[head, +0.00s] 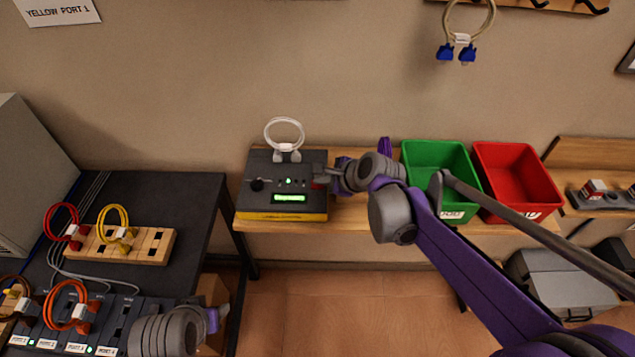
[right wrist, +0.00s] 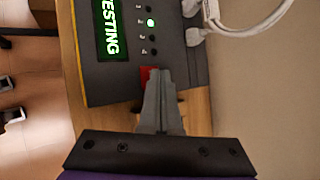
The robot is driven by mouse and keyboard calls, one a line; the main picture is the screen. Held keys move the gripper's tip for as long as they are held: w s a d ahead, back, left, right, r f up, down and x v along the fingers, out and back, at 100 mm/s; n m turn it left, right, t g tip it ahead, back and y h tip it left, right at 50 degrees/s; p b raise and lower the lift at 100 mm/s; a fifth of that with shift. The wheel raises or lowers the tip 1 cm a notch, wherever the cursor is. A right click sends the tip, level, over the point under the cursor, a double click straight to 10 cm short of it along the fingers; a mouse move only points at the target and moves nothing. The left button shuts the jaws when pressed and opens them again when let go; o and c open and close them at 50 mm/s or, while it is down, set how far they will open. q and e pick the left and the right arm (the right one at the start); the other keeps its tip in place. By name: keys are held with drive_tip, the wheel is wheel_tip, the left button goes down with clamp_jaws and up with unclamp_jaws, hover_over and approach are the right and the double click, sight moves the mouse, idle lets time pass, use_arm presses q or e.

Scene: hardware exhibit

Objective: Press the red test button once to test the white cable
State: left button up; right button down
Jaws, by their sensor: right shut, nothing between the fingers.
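The dark grey cable tester (head: 262,200) with a yellow base stands on the wooden shelf. The white cable (head: 284,121) loops above it, with both plugs in its back part. The green screen (head: 290,198) reads "TESTING" in the right wrist view, its first letter cut off, and one green light is lit. The red button (right wrist: 146,74) is partly hidden by my right gripper (right wrist: 160,76). The shut fingertips are at the button and look to be touching it; how far it is pressed cannot be told. My left gripper (head: 214,319) is low at left, away from the tester.
A green bin (head: 428,150) and a red bin (head: 515,165) stand right of the tester, partly behind my right arm. A dark table at left holds a wooden rack (head: 150,245) with red and yellow cables. A blue-plugged cable (head: 462,38) hangs on the wall.

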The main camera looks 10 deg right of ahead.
sight(321, 186)
use_arm(q)
drive_tip(key=shift+w+r+p, duration=0.25)
drive_tip(key=shift+r+p, duration=0.2)
drive_tip(key=shift+r, duration=0.15)
use_arm(e)
drive_tip(key=shift+r, duration=0.8)
drive_tip(key=shift+r+p, duration=1.35)
drive_tip(key=shift+r, duration=1.25)
use_arm(q)
drive_tip(key=r, duration=0.1)
drive_tip(key=w+r, duration=0.1)
drive_tip(key=r, duration=0.1)
drive_tip(key=shift+w+r, duration=0.25)
drive_tip(key=shift+r, duration=0.05)
drive_tip(key=shift+s, duration=0.15)
use_arm(e)
drive_tip(key=shift+f, duration=0.1)
drive_tip(key=s+d+f+n+h, duration=0.1)
drive_tip(key=s+d+f+n, duration=0.1)
drive_tip(key=s+n, duration=0.5)
drive_tip(key=s+d+f+n+g+h, duration=0.1)
drive_tip(key=s+d+f+n+h, duration=0.1)
drive_tip(key=s+n, duration=0.4)
drive_tip(key=s+d+f+n+g+h, duration=0.1)
drive_tip(key=s+d+f+n, duration=0.2)
drive_tip(key=s, duration=0.9)
drive_tip(key=d+n, duration=0.2)
drive_tip(key=n, duration=0.2)
drive_tip(key=shift+f+n+h, duration=0.3)
drive_tip(key=shift+h, duration=0.1)
